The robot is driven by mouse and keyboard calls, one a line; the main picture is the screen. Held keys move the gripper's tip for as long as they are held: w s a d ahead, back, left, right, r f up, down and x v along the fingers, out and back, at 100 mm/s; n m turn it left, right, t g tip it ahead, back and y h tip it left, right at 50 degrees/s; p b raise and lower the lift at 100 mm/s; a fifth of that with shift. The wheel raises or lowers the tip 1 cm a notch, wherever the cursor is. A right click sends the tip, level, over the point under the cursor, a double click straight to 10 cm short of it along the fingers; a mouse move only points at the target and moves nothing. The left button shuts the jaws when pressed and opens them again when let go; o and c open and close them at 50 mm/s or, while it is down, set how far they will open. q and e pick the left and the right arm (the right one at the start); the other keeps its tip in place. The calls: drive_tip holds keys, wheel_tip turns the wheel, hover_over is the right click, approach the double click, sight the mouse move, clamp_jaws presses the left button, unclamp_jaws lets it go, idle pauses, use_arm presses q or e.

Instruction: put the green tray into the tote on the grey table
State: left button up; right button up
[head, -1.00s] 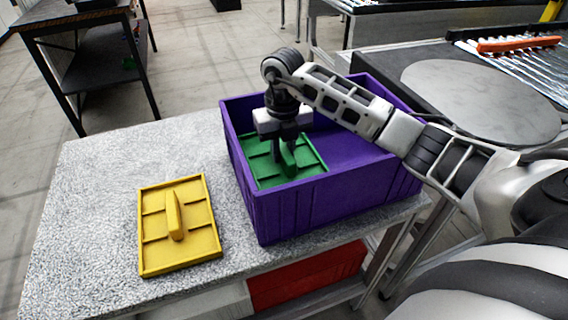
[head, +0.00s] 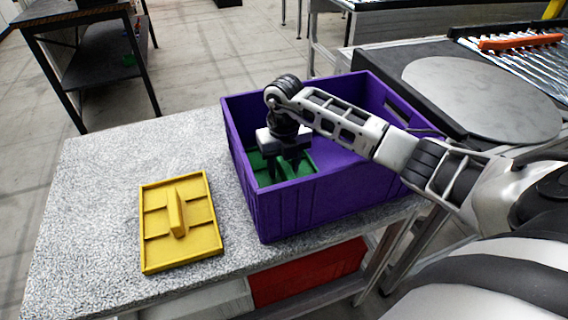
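The green tray (head: 308,160) is inside the purple tote (head: 320,203), in its left part, and partly hidden by the tote's front wall and my gripper. The tote stands on the grey speckled table (head: 95,205). My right gripper (head: 285,172) reaches down into the tote over the tray, its fingers at the tray's middle handle. The fingertips are partly hidden, and I cannot tell whether they grip the handle. My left gripper is not in view.
A yellow tray (head: 180,222) with a raised handle lies on the table left of the tote. A red bin (head: 305,272) sits below the table. A dark shelf (head: 100,55) stands at the back left, and a roller conveyor (head: 515,65) at the back right.

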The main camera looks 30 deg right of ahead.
sight(284, 162)
wheel_tip(284, 162, up, 12)
drive_tip(key=b, duration=0.1)
drive_tip(key=shift+r, duration=0.15)
idle(0.5)
